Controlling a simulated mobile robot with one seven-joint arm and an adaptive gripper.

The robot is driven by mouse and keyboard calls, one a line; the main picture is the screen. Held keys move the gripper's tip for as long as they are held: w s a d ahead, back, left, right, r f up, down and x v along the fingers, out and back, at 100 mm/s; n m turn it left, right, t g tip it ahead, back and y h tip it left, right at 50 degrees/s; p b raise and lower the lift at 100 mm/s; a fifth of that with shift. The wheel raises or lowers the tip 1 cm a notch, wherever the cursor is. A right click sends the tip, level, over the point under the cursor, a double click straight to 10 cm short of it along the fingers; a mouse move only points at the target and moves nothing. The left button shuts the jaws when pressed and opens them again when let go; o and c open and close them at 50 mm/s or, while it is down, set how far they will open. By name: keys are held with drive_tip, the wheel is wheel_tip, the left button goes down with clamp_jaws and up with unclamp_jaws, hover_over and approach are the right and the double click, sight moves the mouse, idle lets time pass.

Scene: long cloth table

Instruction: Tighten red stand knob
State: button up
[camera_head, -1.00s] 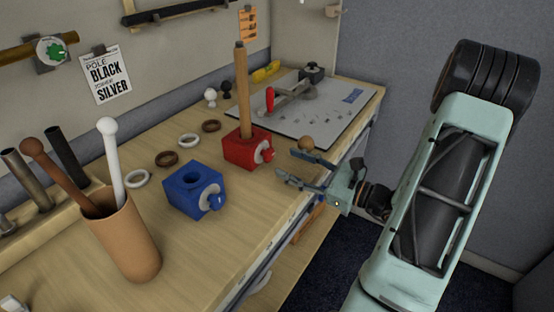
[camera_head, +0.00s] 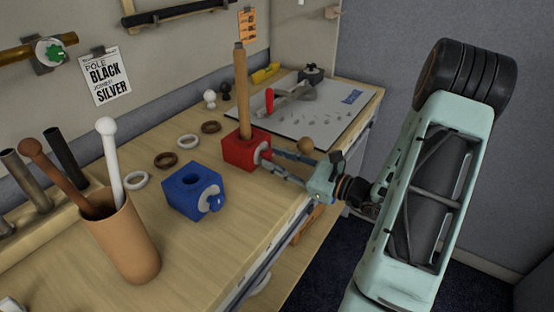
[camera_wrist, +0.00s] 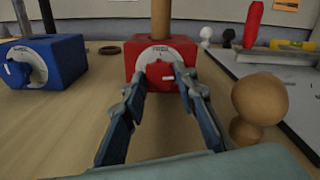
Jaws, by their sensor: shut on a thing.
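The red stand (camera_head: 246,151) stands on the table with a light wooden pole (camera_head: 242,90) upright in it. In the wrist view the red stand (camera_wrist: 184,51) faces me, with its red knob (camera_wrist: 160,75) in front of a pale round dial plate (camera_wrist: 153,56). My gripper (camera_head: 268,163) reaches the knob from the right in the head view. In the wrist view my gripper (camera_wrist: 158,78) has one finger on each side of the knob, shut on it. The fingers hide the knob in the head view.
The blue stand (camera_head: 193,190) with its blue knob is to the left, its hole empty. A round wooden finial (camera_wrist: 260,103) stands close right of my gripper. A grey board (camera_head: 320,112) with a red-handled tool lies behind. A brown cup (camera_head: 122,240) holds poles.

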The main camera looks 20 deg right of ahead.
drive_tip(key=shift+c, duration=0.6)
drive_tip(key=shift+r+m+p, duration=0.25)
drive_tip(key=shift+m+p, duration=0.55)
drive_tip(key=shift+p, duration=0.35)
drive_tip(key=shift+f+m+p, duration=0.25)
drive_tip(key=shift+m+p, duration=0.25)
drive_tip(key=shift+m, duration=0.2)
drive_tip(key=o, duration=1.1)
drive_tip(key=shift+o, duration=0.2)
drive_tip(key=shift+s+d, duration=0.1)
drive_tip(key=v, duration=1.1)
drive_tip(key=shift+s+d, duration=0.2)
drive_tip(key=shift+s, duration=0.15)
